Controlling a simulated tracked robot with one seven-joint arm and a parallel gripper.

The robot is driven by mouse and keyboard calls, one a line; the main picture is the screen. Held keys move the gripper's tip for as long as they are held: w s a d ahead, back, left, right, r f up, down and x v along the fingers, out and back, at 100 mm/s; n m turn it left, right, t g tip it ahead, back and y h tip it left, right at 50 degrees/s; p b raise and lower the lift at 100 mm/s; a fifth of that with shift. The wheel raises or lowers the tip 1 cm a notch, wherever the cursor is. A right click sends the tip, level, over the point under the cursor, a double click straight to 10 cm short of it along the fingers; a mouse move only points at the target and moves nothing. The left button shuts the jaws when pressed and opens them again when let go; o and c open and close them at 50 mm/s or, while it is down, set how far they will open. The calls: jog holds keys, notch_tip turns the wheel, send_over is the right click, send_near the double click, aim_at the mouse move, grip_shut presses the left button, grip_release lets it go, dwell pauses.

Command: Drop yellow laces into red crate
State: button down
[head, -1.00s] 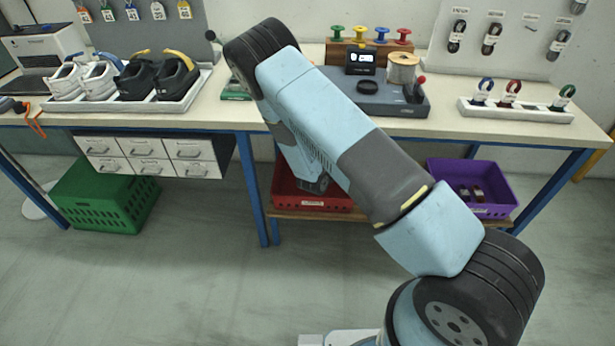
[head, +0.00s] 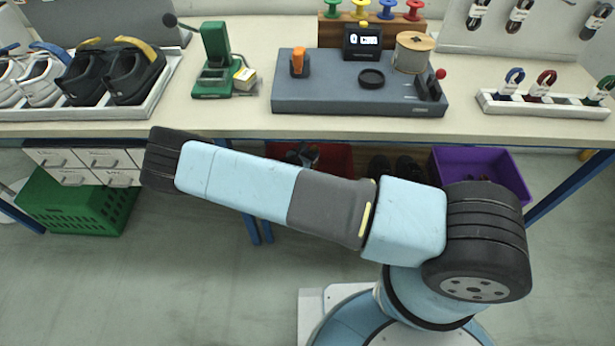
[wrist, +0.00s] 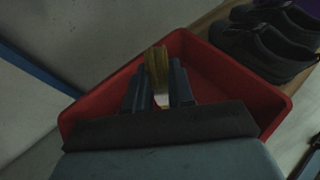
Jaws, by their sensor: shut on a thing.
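The yellow laces (wrist: 156,64) are a small upright bundle between the two fingers of my gripper (wrist: 160,84) in the wrist view. My gripper is shut on them. The red crate (wrist: 205,50) lies beneath and around the fingers in that view, and the laces show against its interior and far wall. In the head view the red crate (head: 338,158) is under the bench, partly hidden by my arm. A dark part of my gripper (head: 302,155) shows in front of the crate's opening there. The laces cannot be made out in the head view.
Dark shoes (wrist: 265,45) stand right beside the crate on the lower shelf. A purple crate (head: 480,165) is further right and a green crate (head: 75,205) is at the left. The bench top (head: 240,115) overhangs the red crate. A blue leg (wrist: 35,68) stands left.

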jog(key=shift+s+a+f, duration=0.1)
jog(key=shift+a+f, duration=0.05)
jog(key=shift+f, duration=2.75)
jog(key=c, duration=0.9)
grip_release()
jog(key=v, duration=1.3)
jog(key=shift+s+a, duration=0.25)
jog(key=shift+s, duration=0.05)
jog(key=shift+s, duration=0.1)
